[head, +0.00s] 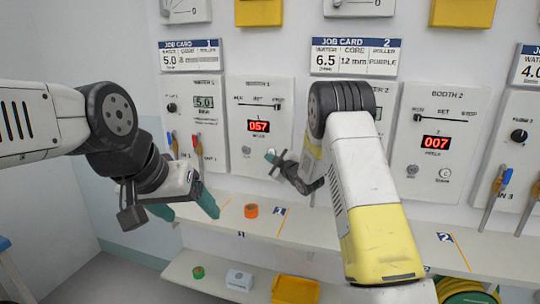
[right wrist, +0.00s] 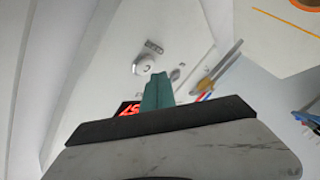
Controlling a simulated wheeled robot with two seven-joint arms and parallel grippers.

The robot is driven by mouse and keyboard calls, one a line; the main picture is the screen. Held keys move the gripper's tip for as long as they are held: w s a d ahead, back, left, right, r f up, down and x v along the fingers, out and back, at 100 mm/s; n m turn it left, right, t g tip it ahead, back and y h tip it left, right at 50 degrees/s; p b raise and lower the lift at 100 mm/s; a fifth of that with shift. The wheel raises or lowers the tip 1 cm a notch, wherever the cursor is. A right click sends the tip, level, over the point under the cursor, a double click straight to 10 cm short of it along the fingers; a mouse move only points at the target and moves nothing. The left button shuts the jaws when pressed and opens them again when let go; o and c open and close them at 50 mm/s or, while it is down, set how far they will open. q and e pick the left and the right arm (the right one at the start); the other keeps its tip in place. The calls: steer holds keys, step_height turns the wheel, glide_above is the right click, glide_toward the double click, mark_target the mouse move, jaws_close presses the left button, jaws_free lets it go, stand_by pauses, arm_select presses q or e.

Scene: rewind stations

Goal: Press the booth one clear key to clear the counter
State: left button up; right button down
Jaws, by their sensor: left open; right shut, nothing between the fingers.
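The booth 1 panel (head: 232,100) is on the wall, with a red counter display (head: 258,126) reading 057. My right gripper (head: 274,158) is shut and empty, in front of the panel's lower right. Its teal fingers (right wrist: 158,92) partly cover the display; contact with the key cannot be told. My left gripper (head: 184,207) is open and empty above the shelf, left of an orange ring.
The orange ring (head: 251,211) sits on the shelf (head: 340,232). The booth 2 panel (head: 428,125) reads 007. A yellow bin (head: 295,290) and a green ring (head: 198,272) are on the lower shelf.

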steer(key=shift+w, duration=0.15)
steer(key=shift+w+d, duration=0.15)
steer(key=shift+w, duration=0.1)
steer(key=shift+w+d, duration=0.1)
steer(key=shift+w, duration=0.25)
stand_by(0.8)
steer(key=shift+s, duration=0.1)
steer(key=shift+s+a, duration=0.25)
steer(key=shift+s, duration=0.4)
steer(key=shift+s+a, duration=0.25)
steer(key=shift+s, duration=0.55)
steer(key=shift+s+a, duration=0.25)
steer(key=shift+s, duration=0.55)
steer(key=shift+s+a, duration=0.25)
steer(key=shift+s, duration=0.55)
steer(key=shift+r, duration=0.1)
